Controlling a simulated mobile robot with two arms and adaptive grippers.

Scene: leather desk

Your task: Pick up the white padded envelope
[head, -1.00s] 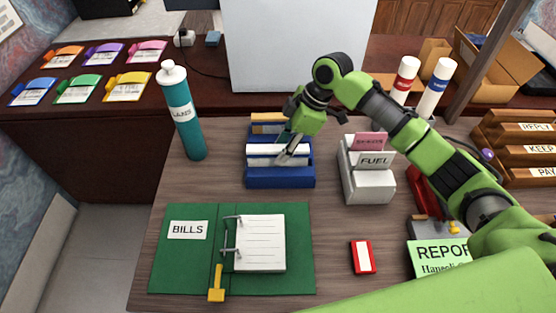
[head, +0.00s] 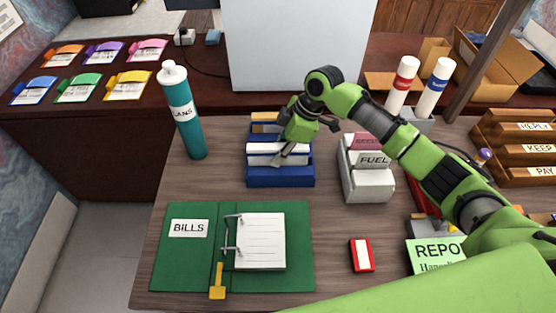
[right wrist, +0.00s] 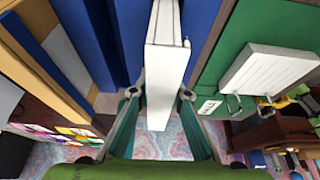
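The white padded envelope (head: 262,148) stands in the blue letter rack (head: 280,179) in the head view. My right gripper (head: 288,156) is over the rack, pointing down at the envelope and covering part of it. In the right wrist view, the envelope (right wrist: 163,62) shows edge-on between the two fingertips (right wrist: 161,94) of this gripper. The fingers stand apart, one on each side of the envelope, close to it; I see no clear grip on it. My left gripper is not in view.
A grey sorter (head: 366,182) with a FUEL card stands right of the rack. A teal bottle (head: 188,130) stands to its left. A green binder (head: 185,265) lies in front, with a red box (head: 362,255) to its right. A large white panel (head: 298,45) rises behind.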

